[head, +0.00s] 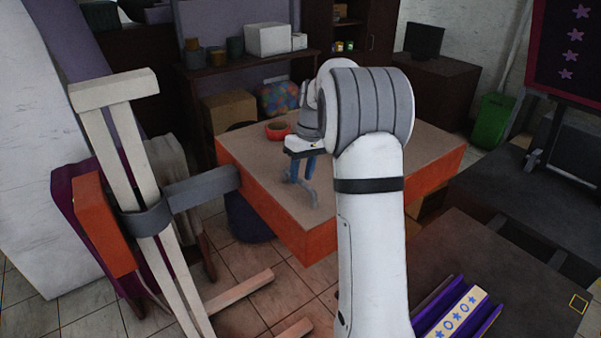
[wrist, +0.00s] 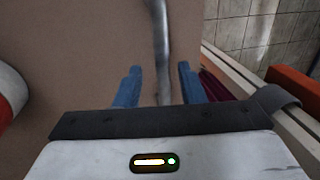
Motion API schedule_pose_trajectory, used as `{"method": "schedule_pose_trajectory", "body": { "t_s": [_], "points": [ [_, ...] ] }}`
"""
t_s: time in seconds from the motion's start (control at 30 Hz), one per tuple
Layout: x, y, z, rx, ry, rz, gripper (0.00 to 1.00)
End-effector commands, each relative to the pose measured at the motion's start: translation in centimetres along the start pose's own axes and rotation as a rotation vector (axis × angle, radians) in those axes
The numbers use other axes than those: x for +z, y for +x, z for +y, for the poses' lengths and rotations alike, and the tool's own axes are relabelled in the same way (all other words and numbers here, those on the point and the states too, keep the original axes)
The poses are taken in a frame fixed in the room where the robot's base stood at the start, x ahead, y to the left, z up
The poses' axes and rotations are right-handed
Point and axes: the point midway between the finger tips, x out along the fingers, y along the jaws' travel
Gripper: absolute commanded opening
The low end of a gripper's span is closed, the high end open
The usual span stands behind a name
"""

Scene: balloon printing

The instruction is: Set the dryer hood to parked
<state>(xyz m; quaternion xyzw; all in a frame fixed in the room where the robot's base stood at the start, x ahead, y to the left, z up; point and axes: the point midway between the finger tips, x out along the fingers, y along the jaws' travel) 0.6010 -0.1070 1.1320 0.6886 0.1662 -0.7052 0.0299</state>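No part is clearly recognisable as the dryer hood. An orange box-like panel (head: 103,225) hangs on a wooden stand (head: 122,140) at the left, with a grey arm (head: 203,189) reaching from the stand toward the table; I cannot tell whether these belong to the hood. My gripper (head: 303,172) is over the orange-sided table (head: 262,165), blue fingers pointing down. A curved grey bar (head: 311,192) shows just below the fingers. In the wrist view, the grey bar (wrist: 161,45) runs between the two spread fingers of my gripper (wrist: 158,82), with gaps on both sides.
A red bowl (head: 278,131) stands on the table behind my gripper. The stand's wooden feet (head: 240,289) lie on the tiled floor. A dark low bench (head: 530,265) is at the right, with a purple-sided tray (head: 487,318) at its front. A green bin (head: 493,121) is farther back.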

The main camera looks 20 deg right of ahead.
Motion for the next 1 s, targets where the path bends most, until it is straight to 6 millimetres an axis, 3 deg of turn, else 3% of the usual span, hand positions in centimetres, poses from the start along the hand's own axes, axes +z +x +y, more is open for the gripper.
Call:
{"method": "schedule_pose_trajectory", "body": {
  "t_s": [0.17, 0.6, 1.0],
  "points": [
    [0.0, -0.7, 0.0, 0.000, 0.000, 0.001, 0.36],
    [0.2, -7.3, 0.0, 0.002, 0.001, 0.003, 0.36],
    [0.2, -7.9, -0.1, 0.001, 0.001, 0.001, 0.36]
  ]
}}
